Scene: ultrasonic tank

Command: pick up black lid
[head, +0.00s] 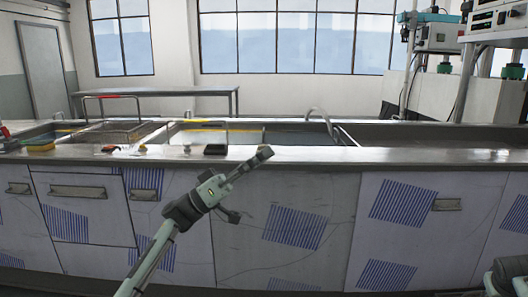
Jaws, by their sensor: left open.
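A small dark object (215,149) lies on the front edge of the steel counter; it may be the black lid, but it is too small to tell. My left gripper (248,184) is in front of the cabinet fronts, with its fingers spread wide and nothing between them. One finger reaches up to the counter edge, to the right of the dark object and apart from it in the picture. Part of my right arm shows at the lower right edge; its gripper is not seen.
The steel counter (420,154) has sunken tanks with a wire basket (113,98) at the left and a curved tap (320,117). The counter's right part is clear. Lab equipment (437,35) stands at the back right.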

